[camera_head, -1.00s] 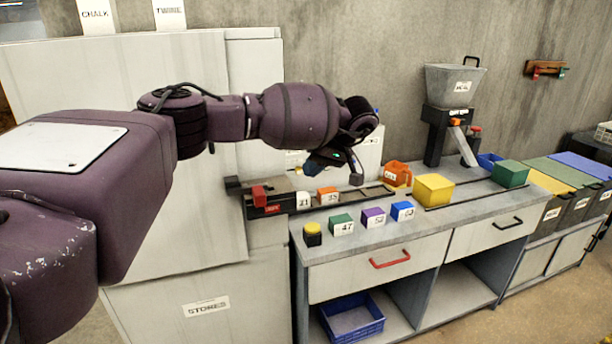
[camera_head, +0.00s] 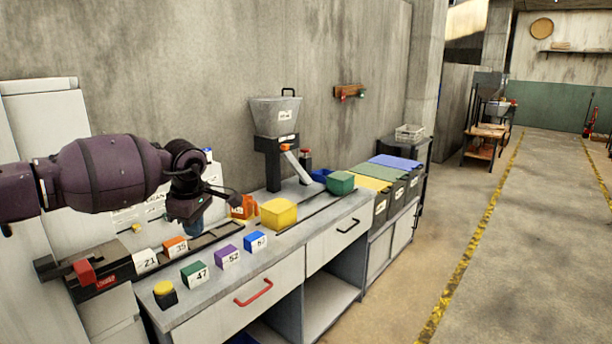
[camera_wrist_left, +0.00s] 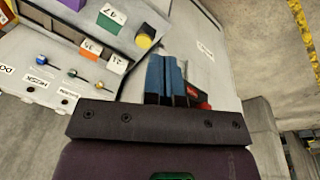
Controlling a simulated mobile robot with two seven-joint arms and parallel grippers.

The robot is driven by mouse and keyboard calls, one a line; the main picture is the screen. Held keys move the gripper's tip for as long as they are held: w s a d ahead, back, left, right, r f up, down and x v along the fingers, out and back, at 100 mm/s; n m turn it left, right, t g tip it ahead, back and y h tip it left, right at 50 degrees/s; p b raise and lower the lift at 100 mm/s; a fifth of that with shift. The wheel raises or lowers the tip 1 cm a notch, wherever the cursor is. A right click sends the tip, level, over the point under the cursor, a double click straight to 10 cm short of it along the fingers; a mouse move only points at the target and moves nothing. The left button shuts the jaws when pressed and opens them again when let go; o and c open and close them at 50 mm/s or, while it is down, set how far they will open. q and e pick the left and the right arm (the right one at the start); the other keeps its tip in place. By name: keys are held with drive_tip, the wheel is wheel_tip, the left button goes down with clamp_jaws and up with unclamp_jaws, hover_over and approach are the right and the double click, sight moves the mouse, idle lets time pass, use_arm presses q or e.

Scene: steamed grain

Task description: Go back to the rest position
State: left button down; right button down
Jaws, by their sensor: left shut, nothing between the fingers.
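My left arm comes in from the left in the head view. Its gripper (camera_head: 192,222) hangs above the back of the grey workbench (camera_head: 222,285), partly hidden by the wrist. In the left wrist view the blue fingers of the left gripper (camera_wrist_left: 166,78) are together with nothing between them. The gripper is apart from the numbered blocks: the orange block (camera_head: 175,246), the green block (camera_head: 194,273), the purple block (camera_head: 227,256) and the blue block (camera_head: 256,242). My right gripper does not show.
A yellow box (camera_head: 279,214), an orange container (camera_head: 244,207) and a hopper machine (camera_head: 275,118) stand further along the bench. A black-and-yellow button (camera_head: 165,294) is at the near corner. Lidded bins (camera_head: 383,207) stand beyond. The floor to the right (camera_head: 480,270) is open.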

use_arm(q)
drive_tip(key=s+d+r+n+t+h, duration=0.1)
drive_tip(key=s+d+r+n+h, duration=0.1)
drive_tip(key=d+n+h, duration=0.5)
drive_tip(key=s+d+r+n+h, duration=0.1)
drive_tip(key=s+d+r+h, duration=0.2)
drive_tip(key=d, duration=0.8)
drive_tip(key=s+d+r+n+t+h, duration=0.15)
drive_tip(key=d+n+h, duration=0.25)
drive_tip(key=d+h, duration=0.4)
drive_tip(key=s+a+f+n+t+y, duration=0.3)
drive_tip(key=a+f+n+t+y, duration=0.45)
drive_tip(key=n, duration=1.05)
drive_tip(key=s+a+f+n+t+y, duration=0.2)
drive_tip(key=a+f+n+t+y, duration=0.25)
drive_tip(key=a+f+n, duration=0.9)
drive_tip(key=s+a+f+n+g+y, duration=0.2)
drive_tip(key=s+f+n, duration=0.4)
drive_tip(key=s+f, duration=0.3)
drive_tip(key=s+a+f+n+g+y, duration=0.2)
drive_tip(key=s+a+f+n, duration=0.3)
drive_tip(key=s+f, duration=0.5)
drive_tip(key=s+n+y, duration=0.1)
drive_tip(key=s, duration=0.5)
drive_tip(key=shift+s+f, duration=0.15)
drive_tip(key=shift+f, duration=0.05)
